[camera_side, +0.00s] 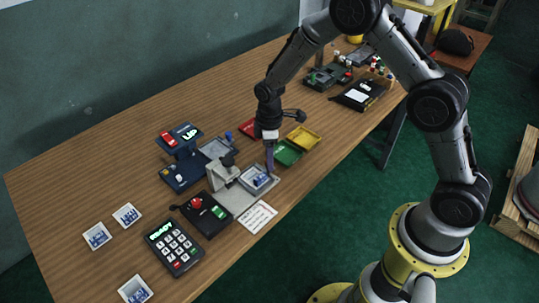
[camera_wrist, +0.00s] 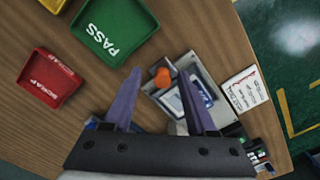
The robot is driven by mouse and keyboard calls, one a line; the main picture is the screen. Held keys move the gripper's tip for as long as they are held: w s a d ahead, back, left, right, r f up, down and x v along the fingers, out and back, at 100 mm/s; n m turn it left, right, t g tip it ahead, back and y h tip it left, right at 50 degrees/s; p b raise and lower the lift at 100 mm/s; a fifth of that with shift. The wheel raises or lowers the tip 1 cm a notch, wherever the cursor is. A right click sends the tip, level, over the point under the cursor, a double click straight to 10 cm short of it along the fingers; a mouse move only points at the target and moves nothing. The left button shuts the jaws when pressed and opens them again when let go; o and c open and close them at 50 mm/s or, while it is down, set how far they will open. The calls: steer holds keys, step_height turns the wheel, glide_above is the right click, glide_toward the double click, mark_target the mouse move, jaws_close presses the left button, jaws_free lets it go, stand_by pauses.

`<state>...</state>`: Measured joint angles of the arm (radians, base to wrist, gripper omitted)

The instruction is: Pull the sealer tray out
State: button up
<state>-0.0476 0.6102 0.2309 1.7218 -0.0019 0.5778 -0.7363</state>
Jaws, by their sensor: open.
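The sealer (camera_side: 224,176) is a pale grey press on a grey plate near the table's front edge. Its tray (camera_side: 246,184) sits on the right part of the plate and holds a blue and white item (camera_side: 261,180). In the wrist view the tray (camera_wrist: 172,103) with the blue and white item (camera_wrist: 196,96) lies beyond my fingers. An orange knob (camera_wrist: 162,77) shows at the tray's end, between my fingertips in the picture. My gripper (camera_side: 270,168) points down with purple fingers at the tray's far end, open and empty; contact with the knob cannot be told.
Green PASS (camera_side: 288,153), yellow (camera_side: 305,137) and red SCRAP (camera_wrist: 50,78) bins stand close behind my gripper. A control box (camera_side: 206,214) with a red button and a white card (camera_side: 257,217) lie in front. A keypad (camera_side: 173,247) stands left; wood between is clear.

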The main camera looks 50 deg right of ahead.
steer(key=shift+r, duration=0.1)
step_height(320, 180, up, 14)
steer(key=shift+f, duration=0.2)
stand_by(0.4)
steer(key=s+d+r+m+t, duration=0.1)
steer(key=s+r+t, duration=0.1)
steer(key=s+r, duration=0.45)
steer(key=s+r+m+t, duration=0.15)
steer(key=s+r, duration=0.25)
steer(key=r, duration=0.6)
steer(key=s+f+m+t, duration=0.1)
steer(key=s+f+m, duration=0.1)
steer(key=s, duration=0.6)
steer(key=s+d+f+m+t, duration=0.1)
steer(key=s+m, duration=0.3)
steer(key=s, duration=0.5)
steer(key=shift+s+f, duration=0.3)
steer(key=shift+f, duration=0.05)
